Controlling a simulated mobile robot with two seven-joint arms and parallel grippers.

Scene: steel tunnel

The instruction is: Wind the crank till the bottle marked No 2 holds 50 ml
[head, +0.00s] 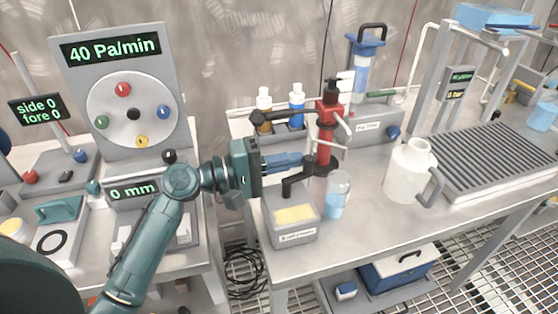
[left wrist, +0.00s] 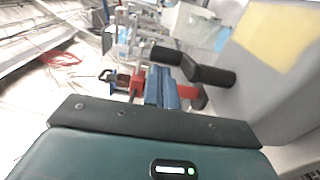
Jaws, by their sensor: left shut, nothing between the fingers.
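A black crank (head: 291,185) stands on a grey box (head: 283,232) with a yellow pad on top; it also shows in the left wrist view (left wrist: 195,68). My left gripper (head: 300,160) is shut and empty, its blue fingers pointing right, just above and behind the crank in the picture. The closed fingers show in the left wrist view (left wrist: 161,88), apart from the crank's handle as far as I can tell. A clear bottle (head: 338,195) with light blue liquid stands right of the crank box. No mark or level is readable on it. My right gripper is not in view.
A red pump-like stand (head: 328,125) with black arms rises behind the fingers. A white jug (head: 408,172) stands at right, beside a ribbed drainer (head: 480,160).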

